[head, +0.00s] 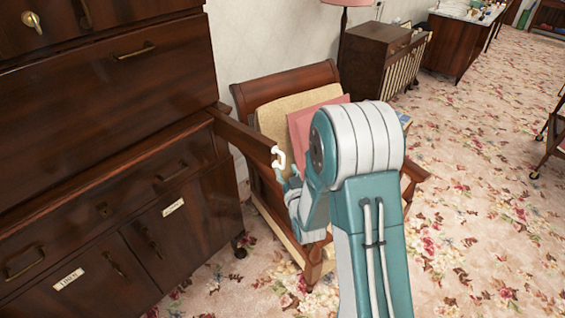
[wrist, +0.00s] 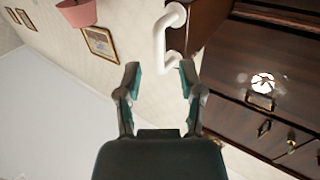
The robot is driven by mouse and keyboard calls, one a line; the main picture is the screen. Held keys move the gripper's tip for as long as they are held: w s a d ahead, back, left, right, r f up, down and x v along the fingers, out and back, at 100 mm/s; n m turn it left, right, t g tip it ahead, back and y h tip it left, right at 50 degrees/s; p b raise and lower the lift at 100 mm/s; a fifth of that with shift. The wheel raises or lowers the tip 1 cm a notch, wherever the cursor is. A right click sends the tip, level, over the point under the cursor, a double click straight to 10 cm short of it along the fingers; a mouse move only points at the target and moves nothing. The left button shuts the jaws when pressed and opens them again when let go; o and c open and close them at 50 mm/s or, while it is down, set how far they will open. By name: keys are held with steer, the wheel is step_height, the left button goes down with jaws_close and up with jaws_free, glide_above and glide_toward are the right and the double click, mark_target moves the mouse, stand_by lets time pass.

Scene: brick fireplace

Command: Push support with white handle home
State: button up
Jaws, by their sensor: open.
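The support (head: 245,136) is a dark wooden bar sticking out from the right side of the dark wooden cabinet in the head view. Its white handle (head: 278,157) is on its outer end. In the wrist view, the handle (wrist: 160,38) is a white bent bar on the end of the brown support (wrist: 198,22). My gripper (wrist: 160,74) is open and empty, with the handle just beyond the gap between its fingertips. I see no contact. In the head view my gripper (head: 288,178) is beside the handle, partly hidden by my arm.
The tall cabinet (head: 100,130) with drawers and doors fills the left. A wooden armchair (head: 285,82) with cushions stands close behind and under my arm. A small side cabinet (head: 375,60) is farther back. Open flowered carpet (head: 480,190) lies to the right.

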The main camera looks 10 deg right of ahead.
mark_target(284, 163)
steer(key=w, duration=0.4)
steer(key=shift+d, duration=0.1)
steer(key=shift+w+a, duration=0.15)
steer(key=shift+a, duration=0.1)
steer(key=shift+d, duration=0.2)
jaws_close()
